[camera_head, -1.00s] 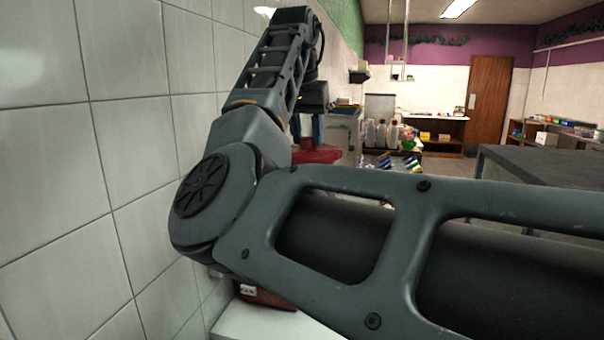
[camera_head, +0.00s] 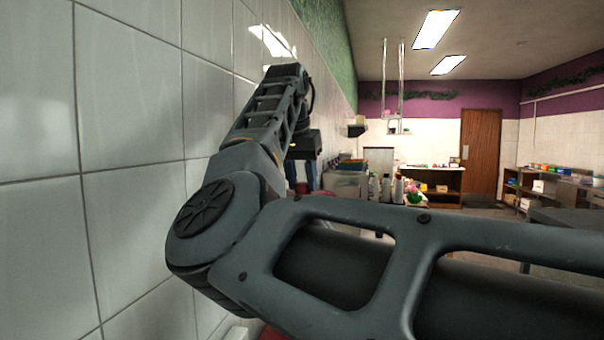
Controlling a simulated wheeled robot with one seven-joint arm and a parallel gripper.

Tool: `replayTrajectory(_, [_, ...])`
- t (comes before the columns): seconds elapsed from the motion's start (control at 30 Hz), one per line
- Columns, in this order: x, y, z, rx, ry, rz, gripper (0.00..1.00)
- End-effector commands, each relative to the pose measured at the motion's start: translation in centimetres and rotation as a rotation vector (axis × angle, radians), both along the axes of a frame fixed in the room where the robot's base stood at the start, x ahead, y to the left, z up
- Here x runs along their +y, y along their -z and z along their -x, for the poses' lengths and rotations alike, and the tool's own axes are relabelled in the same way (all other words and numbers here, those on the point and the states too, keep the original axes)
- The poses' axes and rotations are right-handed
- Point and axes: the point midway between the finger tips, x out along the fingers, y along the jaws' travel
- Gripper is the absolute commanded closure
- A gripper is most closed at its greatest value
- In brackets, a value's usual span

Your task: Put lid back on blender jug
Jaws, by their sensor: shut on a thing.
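My gripper (camera_head: 301,174) hangs from the end of my arm, left of the picture's middle, with its bluish fingers pointing down. It is shut on a red thing (camera_head: 302,187), which looks like the lid. Only a small part of the red thing shows, because my arm covers most of it. I cannot make out the blender jug. Another red thing (camera_head: 270,334) shows as a sliver at the bottom edge under my arm, and I cannot tell what it is.
A white tiled wall (camera_head: 130,190) stands close on the left. Several bottles (camera_head: 385,188) and a green item (camera_head: 415,198) stand behind my arm. A dark grey table (camera_head: 575,222) is at the right. A brown door (camera_head: 481,158) is far back.

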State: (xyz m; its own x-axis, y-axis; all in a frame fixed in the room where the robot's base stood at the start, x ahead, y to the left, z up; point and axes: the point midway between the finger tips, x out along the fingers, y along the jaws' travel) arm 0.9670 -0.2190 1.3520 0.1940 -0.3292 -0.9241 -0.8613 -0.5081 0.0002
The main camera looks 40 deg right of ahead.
Motion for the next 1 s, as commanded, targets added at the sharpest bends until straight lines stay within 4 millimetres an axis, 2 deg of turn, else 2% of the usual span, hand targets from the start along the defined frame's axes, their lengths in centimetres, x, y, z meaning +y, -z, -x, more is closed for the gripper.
replayTrajectory(0.5, [0.0, 4.4, 0.0, 0.000, 0.000, 0.001, 0.93])
replayTrajectory(1.0, [0.0, 4.8, 0.0, -0.001, 0.000, 0.001, 0.93])
